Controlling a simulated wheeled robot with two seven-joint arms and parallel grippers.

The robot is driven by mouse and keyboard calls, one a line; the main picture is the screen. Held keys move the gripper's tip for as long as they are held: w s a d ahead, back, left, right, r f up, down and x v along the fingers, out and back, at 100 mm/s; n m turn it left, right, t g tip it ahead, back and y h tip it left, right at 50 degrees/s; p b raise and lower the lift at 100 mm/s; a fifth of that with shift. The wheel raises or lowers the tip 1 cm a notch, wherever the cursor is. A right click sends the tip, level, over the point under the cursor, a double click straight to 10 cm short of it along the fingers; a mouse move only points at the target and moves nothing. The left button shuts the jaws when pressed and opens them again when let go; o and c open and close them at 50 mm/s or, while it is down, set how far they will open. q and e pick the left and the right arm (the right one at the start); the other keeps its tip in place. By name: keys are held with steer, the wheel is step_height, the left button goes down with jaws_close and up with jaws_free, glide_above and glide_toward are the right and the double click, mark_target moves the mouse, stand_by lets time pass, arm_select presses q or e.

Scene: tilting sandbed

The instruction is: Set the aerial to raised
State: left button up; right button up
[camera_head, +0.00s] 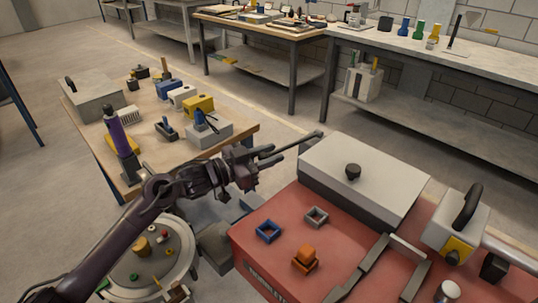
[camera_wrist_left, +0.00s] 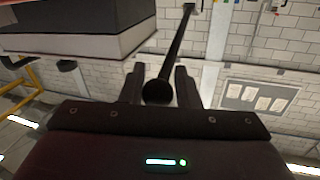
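The aerial (camera_head: 292,146) is a thin dark rod reaching left from the far left corner of a grey box on the red bench, lying low and nearly level. In the left wrist view the aerial (camera_wrist_left: 176,48) runs away from me and has a round knob at its near end. My left gripper (camera_head: 255,164) is at this free end. In the wrist view its two fingers (camera_wrist_left: 160,84) stand apart, one each side of the knob, with narrow gaps showing beside the rod. Whether either finger touches it is unclear. My right gripper is in neither view.
The grey box (camera_head: 385,181) with a black knob stands right of the aerial. The red bench (camera_head: 285,275) also carries small square sockets, an orange block (camera_head: 305,258) and a black-handled unit (camera_head: 455,222). A wooden table (camera_head: 90,125) with several parts stands behind my left arm.

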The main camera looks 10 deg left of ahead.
arm_select(q)
steer(key=shift+s+d, duration=0.1)
jaws_close()
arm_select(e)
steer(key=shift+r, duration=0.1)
